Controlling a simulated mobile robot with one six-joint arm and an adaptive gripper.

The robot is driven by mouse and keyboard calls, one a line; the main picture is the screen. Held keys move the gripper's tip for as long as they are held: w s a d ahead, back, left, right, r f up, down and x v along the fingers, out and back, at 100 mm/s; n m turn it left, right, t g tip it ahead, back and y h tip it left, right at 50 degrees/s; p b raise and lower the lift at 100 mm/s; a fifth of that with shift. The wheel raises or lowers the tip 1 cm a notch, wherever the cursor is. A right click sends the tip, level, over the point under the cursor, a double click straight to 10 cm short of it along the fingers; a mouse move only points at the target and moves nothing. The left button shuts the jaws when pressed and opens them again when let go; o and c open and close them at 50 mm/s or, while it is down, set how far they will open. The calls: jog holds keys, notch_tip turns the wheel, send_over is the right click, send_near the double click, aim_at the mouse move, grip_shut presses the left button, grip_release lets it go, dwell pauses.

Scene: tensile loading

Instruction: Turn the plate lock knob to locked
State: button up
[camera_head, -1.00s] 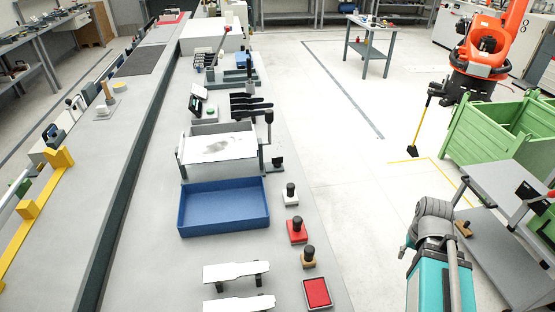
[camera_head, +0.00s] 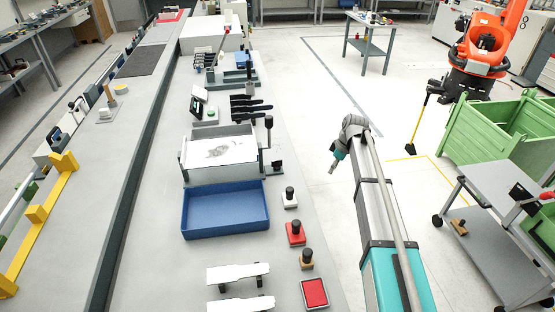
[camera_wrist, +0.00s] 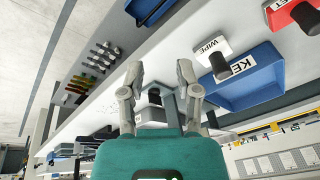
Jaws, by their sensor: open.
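The plate holder with a white speckled plate (camera_head: 222,150) stands on the bench in the head view. A small black knob (camera_head: 277,164) on a grey base sits at its right side; it looks like the plate lock knob, but its setting is too small to read. In the wrist view a black knob (camera_wrist: 155,97) shows beyond and between my fingers, apart from them; it is probably the same one. My gripper (camera_wrist: 160,74) is open and empty. In the head view my gripper end (camera_head: 337,160) is over the floor, right of the bench edge.
A blue tray (camera_head: 225,212) lies in front of the holder. A white-based stamp (camera_head: 290,198), a red-based stamp (camera_head: 295,234) and a brown-based stamp (camera_head: 306,260) line the bench's right edge. An upright black-topped lever (camera_head: 268,125) rises beside the holder.

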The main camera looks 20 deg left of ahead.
aim_at(277, 162)
jog(key=w+a+r+n+p, duration=0.1)
jog(key=w+a+n, duration=0.3)
jog(key=a, duration=0.6)
jog(key=w+a+r+n+g+y+p, duration=0.1)
jog(key=w+a+n, duration=0.3)
jog(key=a, duration=0.5)
jog(key=shift+a+r, duration=0.35)
jog(key=shift+r, duration=0.4)
jog(key=shift+f, duration=0.15)
jog(key=b+x, duration=1.2)
jog(key=x, duration=0.1)
jog(key=shift+s+a+f, duration=0.1)
jog(key=shift+s+f, duration=0.1)
jog(key=shift+b, duration=0.3)
grip_shut()
